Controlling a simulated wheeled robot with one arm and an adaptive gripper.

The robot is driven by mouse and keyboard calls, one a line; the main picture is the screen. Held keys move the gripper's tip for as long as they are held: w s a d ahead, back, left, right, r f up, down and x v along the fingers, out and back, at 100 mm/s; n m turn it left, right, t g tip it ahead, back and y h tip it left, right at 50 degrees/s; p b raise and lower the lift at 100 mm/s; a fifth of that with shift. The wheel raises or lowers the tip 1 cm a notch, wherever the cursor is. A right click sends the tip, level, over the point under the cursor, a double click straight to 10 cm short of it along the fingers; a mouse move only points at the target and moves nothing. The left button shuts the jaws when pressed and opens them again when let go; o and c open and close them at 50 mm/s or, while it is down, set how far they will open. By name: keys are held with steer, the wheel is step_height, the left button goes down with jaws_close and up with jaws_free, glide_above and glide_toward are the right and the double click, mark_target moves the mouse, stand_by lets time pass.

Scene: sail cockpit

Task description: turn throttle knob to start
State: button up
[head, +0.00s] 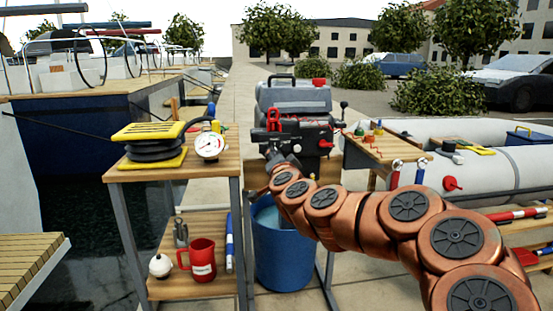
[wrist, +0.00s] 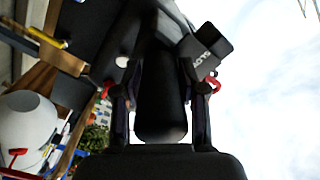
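The outboard motor (head: 293,97) stands at the back centre in the head view, with a black front panel (head: 310,137) carrying red parts. My gripper (head: 268,168) is at the panel's lower left, largely hidden by my own arm. In the wrist view, a rounded black grip, seemingly the throttle knob (wrist: 160,105), lies between the two fingers of my gripper (wrist: 160,90). One finger stands on each side of it; I cannot tell whether they touch it. A black piece with partly hidden white lettering (wrist: 207,48) is just beyond the right finger.
A blue bucket (head: 280,255) stands below my gripper. The left bench (head: 200,172) holds a yellow-black pump (head: 155,145) and a gauge (head: 209,145); a red mug (head: 201,262) is on its lower shelf. A small wooden table (head: 388,150) and a grey inflatable boat (head: 490,172) are at right.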

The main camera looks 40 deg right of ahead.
steer(key=o, duration=0.3)
steer(key=shift+o, duration=0.2)
steer(key=v, duration=0.5)
steer(key=shift+v, duration=1.25)
